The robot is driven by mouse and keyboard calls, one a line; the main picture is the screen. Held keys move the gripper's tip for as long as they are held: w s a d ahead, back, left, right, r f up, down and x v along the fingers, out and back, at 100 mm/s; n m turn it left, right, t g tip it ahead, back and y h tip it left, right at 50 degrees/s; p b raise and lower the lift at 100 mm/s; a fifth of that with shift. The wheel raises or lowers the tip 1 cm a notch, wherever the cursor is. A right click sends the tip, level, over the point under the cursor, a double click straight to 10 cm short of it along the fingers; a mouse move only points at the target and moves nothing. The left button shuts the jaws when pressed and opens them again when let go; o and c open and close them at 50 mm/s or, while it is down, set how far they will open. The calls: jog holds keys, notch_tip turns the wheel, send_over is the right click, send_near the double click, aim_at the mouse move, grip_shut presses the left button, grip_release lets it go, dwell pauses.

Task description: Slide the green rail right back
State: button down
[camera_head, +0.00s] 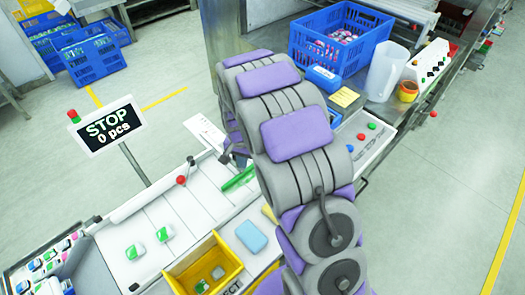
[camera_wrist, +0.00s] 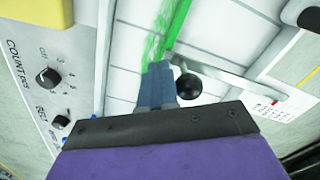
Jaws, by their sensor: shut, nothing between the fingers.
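The green rail (camera_head: 238,179) is a long narrow bar lying on the white slatted bed of the machine. Part of it is behind my arm in the head view. In the wrist view, the green rail (camera_wrist: 176,25) runs from the top edge down to my fingertips. My gripper (camera_wrist: 158,70) is shut and empty, its fingers together at the lower end of the rail. I cannot tell whether they touch it.
A black ball knob (camera_wrist: 189,86) sits just right of my fingers. A dial panel (camera_wrist: 40,85) stands at the left. In the head view, a yellow bin (camera_head: 235,265), a light blue block (camera_head: 251,236) and a STOP sign (camera_head: 108,127) are around the bed.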

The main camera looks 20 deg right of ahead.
jog(key=shift+w+a, duration=0.1)
jog(key=shift+w, duration=0.1)
jog(key=shift+w+a+p, duration=0.25)
jog(key=shift+w+a, duration=0.1)
jog(key=shift+w, duration=0.45)
jog(key=shift+w+a+p, duration=0.3)
jog(key=shift+w, duration=0.5)
jog(key=shift+w+a+p, duration=0.25)
jog(key=shift+w+a, duration=0.1)
jog(key=shift+w, duration=0.55)
jog(key=shift+w+a+p, duration=0.15)
jog(key=shift+w+a, duration=0.05)
jog(key=shift+w, duration=0.25)
jog(key=shift+w+a+p, duration=0.15)
jog(key=shift+w+a, duration=0.05)
jog(key=shift+w, duration=0.25)
jog(key=shift+s, duration=0.1)
notch_tip(320, 180, up, 8)
jog(key=s+p, duration=0.1)
jog(key=p, duration=0.2)
jog(key=shift+d, duration=0.3)
jog(key=shift+s, duration=0.15)
